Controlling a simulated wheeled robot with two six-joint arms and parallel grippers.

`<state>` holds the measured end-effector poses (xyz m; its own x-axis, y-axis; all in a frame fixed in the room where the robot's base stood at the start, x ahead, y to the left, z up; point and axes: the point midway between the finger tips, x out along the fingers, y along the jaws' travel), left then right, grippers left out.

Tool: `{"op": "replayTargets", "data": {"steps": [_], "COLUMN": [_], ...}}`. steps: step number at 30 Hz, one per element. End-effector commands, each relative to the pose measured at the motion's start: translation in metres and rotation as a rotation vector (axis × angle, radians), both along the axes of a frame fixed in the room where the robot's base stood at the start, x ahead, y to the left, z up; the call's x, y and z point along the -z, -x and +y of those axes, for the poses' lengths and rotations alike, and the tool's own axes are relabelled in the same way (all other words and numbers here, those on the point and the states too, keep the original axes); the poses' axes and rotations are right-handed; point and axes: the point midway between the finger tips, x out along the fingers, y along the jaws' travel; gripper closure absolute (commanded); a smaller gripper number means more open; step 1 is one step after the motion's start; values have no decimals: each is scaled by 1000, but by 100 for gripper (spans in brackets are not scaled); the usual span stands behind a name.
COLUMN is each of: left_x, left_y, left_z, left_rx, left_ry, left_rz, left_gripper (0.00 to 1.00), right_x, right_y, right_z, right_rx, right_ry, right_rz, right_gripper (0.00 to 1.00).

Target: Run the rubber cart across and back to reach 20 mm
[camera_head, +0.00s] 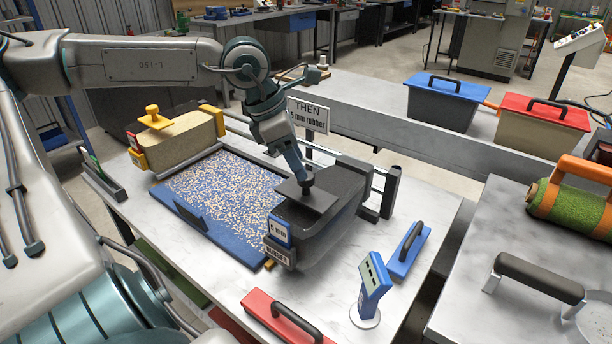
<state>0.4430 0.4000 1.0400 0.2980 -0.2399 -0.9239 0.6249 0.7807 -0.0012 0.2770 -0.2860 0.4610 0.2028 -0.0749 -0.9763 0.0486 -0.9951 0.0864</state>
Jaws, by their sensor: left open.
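The dark grey rubber cart (322,228), labelled "5 mm" and "RUBBER", stands at the right end of the speckled blue-and-pale bed (222,192). My left gripper (306,182) reaches down from above at the dark knob on top of the cart. It is open; its fingertips are small, and I cannot tell whether they touch the knob. A yellow-ended cart with a sandy body (180,142) stands at the bed's left end. A blue gauge (374,278) stands on the table at the front; its reading is too small to read. My right gripper is out of view.
A sign (308,116) reads "THEN 5 mm rubber" behind the bed. A blue handled tool (408,250) and a red one (286,318) lie on the front table. Blue-lidded (446,102) and red-lidded (543,128) boxes stand behind; a turf roll (565,203) lies at right.

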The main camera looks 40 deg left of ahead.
Motion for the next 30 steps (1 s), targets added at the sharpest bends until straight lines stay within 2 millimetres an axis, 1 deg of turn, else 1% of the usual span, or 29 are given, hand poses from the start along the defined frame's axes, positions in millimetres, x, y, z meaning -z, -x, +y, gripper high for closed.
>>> {"op": "replayTargets", "data": {"steps": [1,6,12,18,26,27,29,30], "left_x": [7,26,42,49,49,49,49,49], "left_y": [-1,-7,-13,-16,-16,-16,-16,-16], "left_z": [-1,-6,-10,-13,-13,-13,-13,-13], "left_rx": [0,1,-1,0,0,0,0,0], "left_ry": [-4,-2,-2,0,1,1,1,1], "left_rz": [6,6,3,0,-1,-1,-1,-1], "left_gripper": [48,48,48,48,48,52,64,72], "right_x": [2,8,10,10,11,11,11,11], "right_y": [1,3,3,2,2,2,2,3], "right_z": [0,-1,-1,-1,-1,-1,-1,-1], "right_rx": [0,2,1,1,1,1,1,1], "right_ry": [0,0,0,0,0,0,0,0], "right_rz": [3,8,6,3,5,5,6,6], "right_gripper": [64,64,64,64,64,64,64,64]}}
